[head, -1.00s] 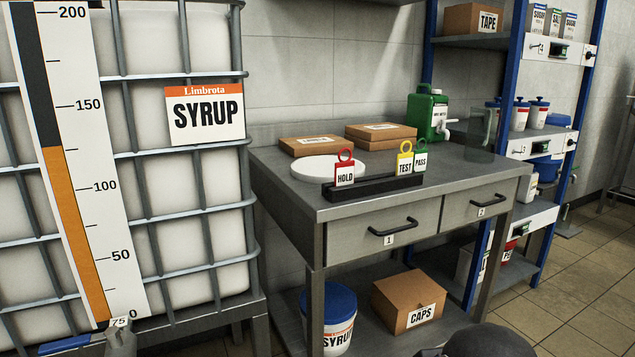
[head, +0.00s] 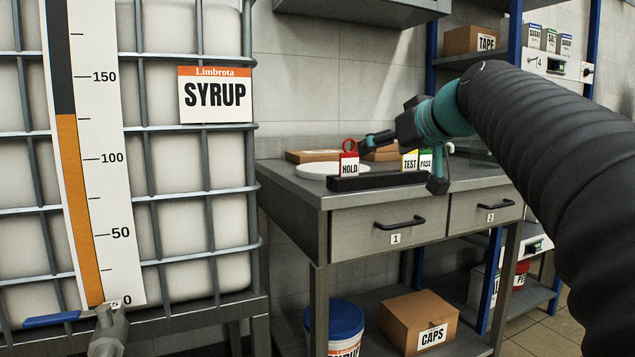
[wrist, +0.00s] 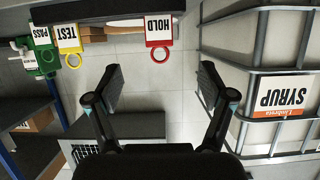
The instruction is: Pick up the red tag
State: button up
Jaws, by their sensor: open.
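The red tag, marked HOLD (head: 349,168), stands upright at the left end of a black holder (head: 378,182) on the steel table, with its red ring on top. It also shows, upside down, at the top of the wrist view (wrist: 158,28), its ring pointing at the gap between my fingers. My gripper (head: 368,143) is just right of the ring in the head view. In the wrist view my gripper (wrist: 160,82) is open and empty, and the ring is ahead of the fingertips, not between them.
The yellow TEST tag (head: 410,162) and green PASS tag (head: 426,161) stand at the holder's right end. A white plate (head: 318,170) and cardboard boxes (head: 312,156) lie behind. A caged SYRUP tank (head: 180,245) stands left of the table.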

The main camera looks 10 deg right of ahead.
aim_at(350, 156)
jog(key=x, duration=0.3)
jog(key=r+x, duration=0.1)
jog(key=x, duration=0.4)
jog(key=shift+w+d, duration=0.15)
jog(key=shift+w, duration=0.5)
jog(key=shift+a+r+x, duration=0.1)
jog(key=shift+x, duration=1.25)
jog(key=shift+a+r+x, duration=0.1)
jog(key=shift+a+x, duration=0.05)
jog(key=shift+x, duration=1.15)
jog(key=shift+c, duration=0.2)
jog(key=c, duration=0.9)
